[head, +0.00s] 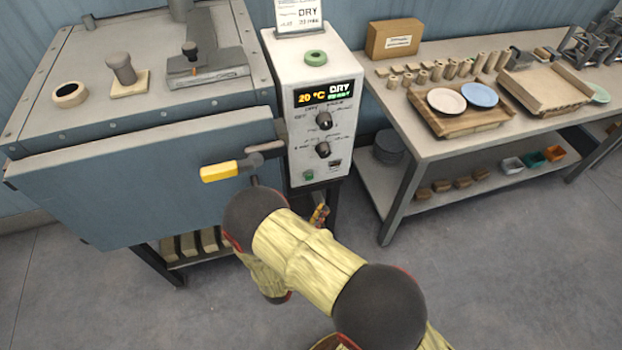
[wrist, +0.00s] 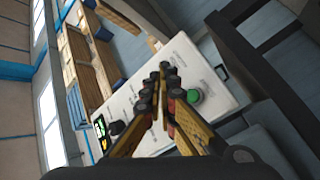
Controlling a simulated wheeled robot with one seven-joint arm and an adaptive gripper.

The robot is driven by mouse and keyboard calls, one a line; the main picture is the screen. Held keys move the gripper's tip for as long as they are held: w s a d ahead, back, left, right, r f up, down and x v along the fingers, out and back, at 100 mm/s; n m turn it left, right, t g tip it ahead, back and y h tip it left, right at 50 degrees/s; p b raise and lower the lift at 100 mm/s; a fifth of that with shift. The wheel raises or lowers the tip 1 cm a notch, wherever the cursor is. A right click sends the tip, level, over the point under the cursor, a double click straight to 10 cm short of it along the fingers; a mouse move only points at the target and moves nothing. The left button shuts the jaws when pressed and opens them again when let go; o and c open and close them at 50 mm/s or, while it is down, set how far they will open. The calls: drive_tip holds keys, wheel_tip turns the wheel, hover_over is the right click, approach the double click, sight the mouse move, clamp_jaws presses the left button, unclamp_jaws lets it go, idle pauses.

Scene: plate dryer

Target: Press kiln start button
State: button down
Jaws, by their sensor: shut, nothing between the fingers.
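The white kiln control box (head: 277,81) stands right of the kiln; its display reads 20 °C DRY READY. A small green button (head: 308,174) sits low on its front at the left. In the wrist view my gripper (wrist: 162,72) is shut and empty in front of the panel (wrist: 180,52). The green button (wrist: 193,96) shows just right of the fingertips, with no finger over it. I cannot tell the distance to the panel. In the head view my arm hides most of the gripper.
The blue-grey kiln door (head: 150,180) has a yellow-ended handle (head: 220,171) near the box. Two dark knobs, the upper (head: 324,120) and lower (head: 322,149), sit above the button. A workbench (head: 420,146) with plates stands to the right. Open floor lies in front.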

sight(309, 176)
idle(0.3)
drive_tip(key=w+a+b, duration=0.1)
drive_tip(key=w+a, duration=0.1)
drive_tip(key=w, duration=0.6)
drive_tip(key=shift+w+a+b, duration=0.25)
drive_tip(key=shift+b, duration=0.1)
drive_tip(key=shift+w, duration=0.2)
idle(1.2)
drive_tip(key=shift+w+b, duration=0.2)
drive_tip(key=shift+b, duration=0.15)
drive_tip(key=shift+w+a+b, duration=0.25)
drive_tip(key=shift+w+b, duration=0.1)
drive_tip(key=shift+w, duration=0.15)
idle(0.6)
idle(0.4)
drive_tip(key=shift+s+d, duration=0.25)
drive_tip(key=shift+s, duration=0.65)
